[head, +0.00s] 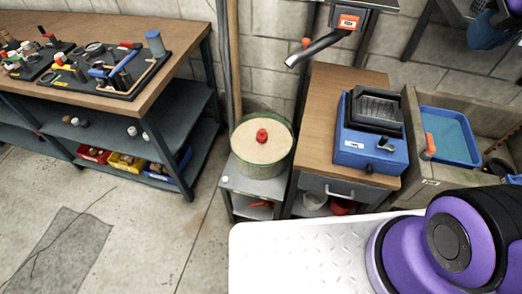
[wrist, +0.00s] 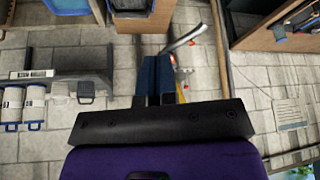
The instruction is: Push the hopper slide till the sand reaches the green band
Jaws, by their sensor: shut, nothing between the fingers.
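The hopper (head: 349,20) is a grey box with an orange label at the top of the head view, its upper part cut off. A dark spout (head: 318,48) slopes down-left from it, with a small orange-red knob (head: 306,42) beside it; I cannot tell if this is the slide. Below stands a round greenish clear tub (head: 264,170) of pale sand (head: 250,132), with a red knobbed piece (head: 262,135) on top.
The tub stands on a small grey stand (head: 254,184). Right of it is a wooden-topped cabinet (head: 318,110) with a blue machine (head: 368,150). A tool-covered workbench (head: 180,28) is at left. A vertical pole (head: 233,60) rises behind the tub.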

